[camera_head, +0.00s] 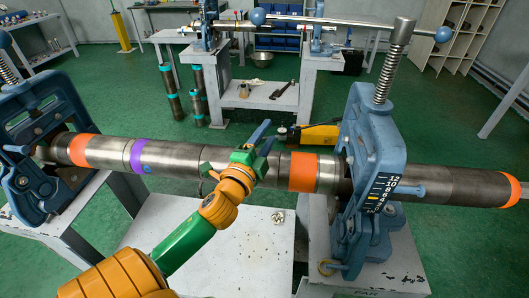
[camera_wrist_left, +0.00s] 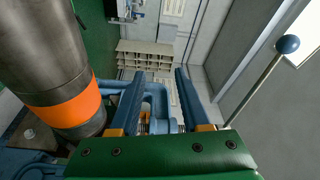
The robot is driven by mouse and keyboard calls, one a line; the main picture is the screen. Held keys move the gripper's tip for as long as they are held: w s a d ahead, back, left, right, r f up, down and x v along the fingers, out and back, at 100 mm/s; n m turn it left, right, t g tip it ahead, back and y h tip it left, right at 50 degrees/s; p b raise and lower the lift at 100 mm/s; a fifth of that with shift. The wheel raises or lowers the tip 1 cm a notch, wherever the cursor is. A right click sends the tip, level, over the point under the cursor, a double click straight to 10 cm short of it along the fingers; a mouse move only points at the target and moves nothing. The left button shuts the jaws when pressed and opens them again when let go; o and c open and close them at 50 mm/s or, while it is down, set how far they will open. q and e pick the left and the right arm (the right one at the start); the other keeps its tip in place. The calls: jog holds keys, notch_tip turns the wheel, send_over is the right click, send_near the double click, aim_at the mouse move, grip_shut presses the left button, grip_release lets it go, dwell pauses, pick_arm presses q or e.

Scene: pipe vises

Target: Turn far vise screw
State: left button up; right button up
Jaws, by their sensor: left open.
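The far vise (camera_head: 372,150) is a blue frame at the right, on a stand marked FAR. Its threaded screw (camera_head: 395,62) stands upright on top, with a steel cross bar (camera_head: 345,24) that ends in blue balls (camera_head: 258,17). My left gripper (camera_head: 265,133) is in front of the pipe (camera_head: 170,158), left of the far vise and well below the bar. It is open, with nothing between its fingers. In the left wrist view, the fingers (camera_wrist_left: 158,75) point toward part of the blue vise frame, and a bar with a blue ball (camera_wrist_left: 288,44) is to the right, apart from them. My right gripper is out of view.
A second blue vise (camera_head: 40,135) holds the pipe's left part. The pipe has orange and purple bands; one orange band (camera_wrist_left: 65,103) is close left of the fingers. A yellow tool (camera_head: 312,134) lies behind the pipe. White benches (camera_head: 262,95) stand farther back.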

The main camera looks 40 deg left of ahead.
pick_arm(q)
jog(key=shift+s+d+f+n+g, duration=0.1)
jog(key=shift+s+f+n+g, duration=0.2)
jog(key=shift+f, duration=0.4)
jog(key=shift+s+d+f+n+g, duration=0.1)
jog(key=shift+f+n+g, duration=0.25)
jog(key=shift+f, duration=0.4)
jog(key=shift+s+d+f+n+g, duration=0.15)
jog(key=shift+f+n+g, duration=0.15)
jog(key=shift+f, duration=0.4)
jog(key=shift+a, duration=0.1)
